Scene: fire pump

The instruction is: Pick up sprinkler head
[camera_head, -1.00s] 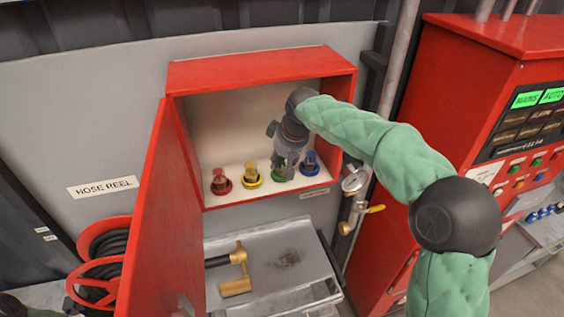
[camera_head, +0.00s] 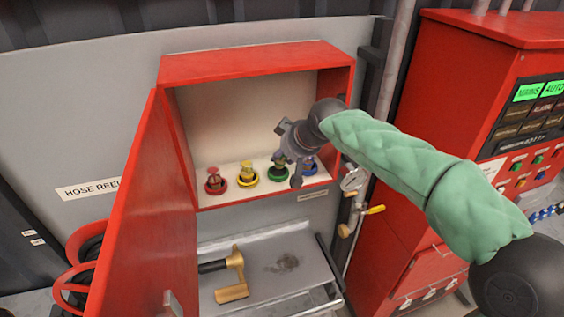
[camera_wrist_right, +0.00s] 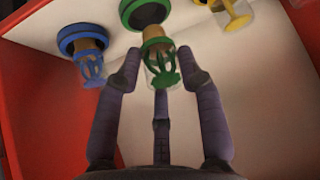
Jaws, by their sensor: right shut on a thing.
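Sprinkler heads stand in coloured ring holders on the floor of the open red cabinet (camera_head: 257,62): a red one (camera_head: 214,182), a yellow one (camera_head: 247,174), a green one (camera_head: 277,171) and a blue one (camera_head: 310,166). My right gripper (camera_head: 290,165) reaches in from the right. In the right wrist view its fingers (camera_wrist_right: 160,66) are closed around the green sprinkler head (camera_wrist_right: 162,72), by its ring holder (camera_wrist_right: 146,13). Whether the head is clear of the holder cannot be told. The blue head (camera_wrist_right: 90,66) is beside one finger. My left gripper is out of view.
The cabinet's red door (camera_head: 150,215) stands open at the left. Below is a grey tray (camera_head: 262,250) with a brass-headed tool (camera_head: 236,275). A gauge and brass valve (camera_head: 348,228) and a red control panel (camera_head: 440,120) are at the right.

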